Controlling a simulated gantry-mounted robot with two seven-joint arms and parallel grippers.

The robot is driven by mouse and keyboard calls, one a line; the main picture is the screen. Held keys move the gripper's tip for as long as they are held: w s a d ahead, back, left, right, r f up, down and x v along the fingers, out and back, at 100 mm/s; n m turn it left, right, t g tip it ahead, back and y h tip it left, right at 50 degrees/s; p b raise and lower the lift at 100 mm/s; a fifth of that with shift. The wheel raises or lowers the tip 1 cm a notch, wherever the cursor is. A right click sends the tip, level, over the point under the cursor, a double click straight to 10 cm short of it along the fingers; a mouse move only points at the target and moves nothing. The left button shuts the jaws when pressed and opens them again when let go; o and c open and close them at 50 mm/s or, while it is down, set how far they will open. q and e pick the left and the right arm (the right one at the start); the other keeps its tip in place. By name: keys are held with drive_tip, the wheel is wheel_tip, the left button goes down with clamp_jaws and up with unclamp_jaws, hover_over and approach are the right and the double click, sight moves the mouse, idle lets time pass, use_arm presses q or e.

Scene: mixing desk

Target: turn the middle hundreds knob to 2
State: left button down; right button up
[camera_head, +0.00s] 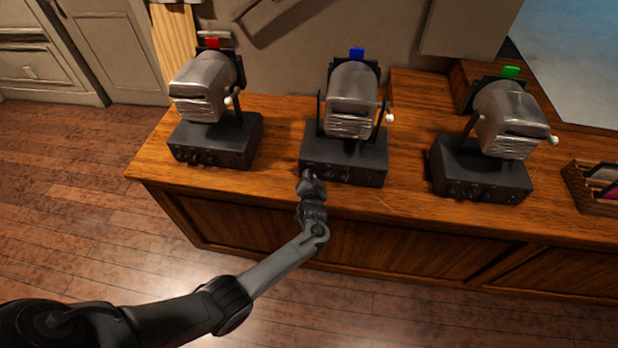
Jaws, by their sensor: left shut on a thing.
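The middle lamp (352,98), with a blue tab on top, stands on a dark control box (368,167) on the wooden desk. Small knobs line the front face of this box. My left gripper (309,177) is at the left end of that face, shut on a knob there. The gripper covers the knob, so its setting is hidden. The marks on the other knobs are too small to read. My right gripper is not in view.
A red-tabbed lamp (204,86) on its own box stands to the left, a green-tabbed one (507,118) to the right. A wooden rack (590,190) is at the right edge. The desk (275,181) has bare gaps between the boxes.

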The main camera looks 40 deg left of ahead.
use_arm(q)
drive_tip(key=shift+d+f+m+y, duration=0.1)
drive_tip(key=shift+m+y, duration=0.3)
drive_tip(key=shift+m, duration=0.2)
idle(0.3)
drive_tip(key=c, duration=1)
unclamp_jaws()
drive_tip(key=shift+o, duration=0.2)
drive_tip(key=shift+s+d, duration=0.15)
drive_tip(key=shift+d, duration=0.05)
drive_tip(key=p+v, duration=0.2)
drive_tip(key=v, duration=0.8)
drive_tip(key=shift+r+p, duration=0.25)
drive_tip(key=shift+p, duration=0.1)
